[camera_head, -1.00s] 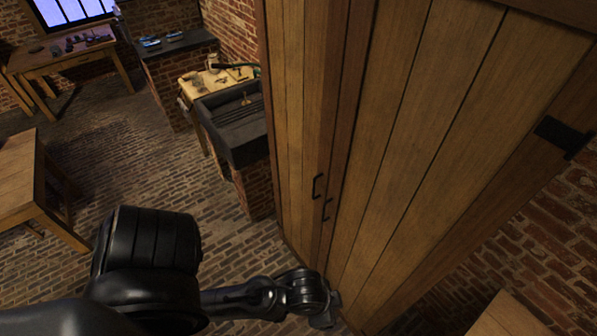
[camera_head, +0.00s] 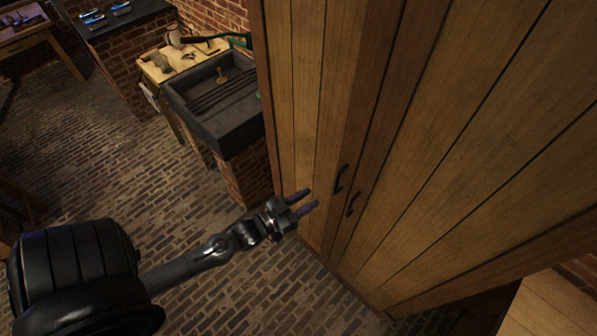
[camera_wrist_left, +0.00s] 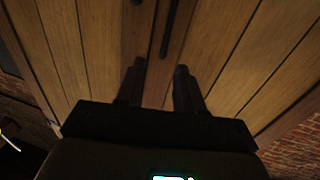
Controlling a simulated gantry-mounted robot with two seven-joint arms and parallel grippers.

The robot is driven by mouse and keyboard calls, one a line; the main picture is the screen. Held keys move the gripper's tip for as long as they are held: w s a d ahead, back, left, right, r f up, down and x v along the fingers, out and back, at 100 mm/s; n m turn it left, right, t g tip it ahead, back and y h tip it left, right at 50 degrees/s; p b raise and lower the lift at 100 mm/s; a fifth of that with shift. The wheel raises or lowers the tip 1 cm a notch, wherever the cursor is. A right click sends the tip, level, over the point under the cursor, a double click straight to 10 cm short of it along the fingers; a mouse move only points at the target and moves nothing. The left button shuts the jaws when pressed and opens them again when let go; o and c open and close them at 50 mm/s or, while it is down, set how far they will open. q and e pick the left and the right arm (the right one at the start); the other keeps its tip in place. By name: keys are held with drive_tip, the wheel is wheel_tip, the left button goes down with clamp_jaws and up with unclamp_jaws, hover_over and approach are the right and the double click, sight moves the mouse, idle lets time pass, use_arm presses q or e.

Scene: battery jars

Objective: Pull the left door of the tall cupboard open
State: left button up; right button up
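The tall cupboard fills the right of the head view. Its left door (camera_head: 308,110) and right door (camera_head: 440,170) look shut, with upright planks. The left door's dark handle (camera_head: 341,179) and the right door's handle (camera_head: 353,203) sit side by side near the seam. My left gripper (camera_head: 311,198) is open and empty, its fingers pointing toward the doors, left of and slightly below the left handle, apart from it. In the left wrist view, the two fingers (camera_wrist_left: 158,85) are spread, and a dark handle (camera_wrist_left: 168,30) shows ahead beyond them. My right gripper is not in view.
A dark stone sink (camera_head: 215,100) on brick supports stands left of the cupboard, next to a small wooden table (camera_head: 165,68) with items. The brick floor (camera_head: 110,170) in front is clear. A pale wooden surface (camera_head: 545,305) lies at lower right.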

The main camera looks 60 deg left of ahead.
use_arm(q)
drive_tip(key=w+f+p, duration=0.1)
drive_tip(key=w+f, duration=0.1)
drive_tip(key=w, duration=0.9)
drive_tip(key=shift+a+f, duration=0.15)
drive_tip(key=shift+a, duration=0.1)
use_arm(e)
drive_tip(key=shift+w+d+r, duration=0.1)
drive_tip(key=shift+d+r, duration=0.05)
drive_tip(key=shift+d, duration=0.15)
use_arm(q)
clamp_jaws()
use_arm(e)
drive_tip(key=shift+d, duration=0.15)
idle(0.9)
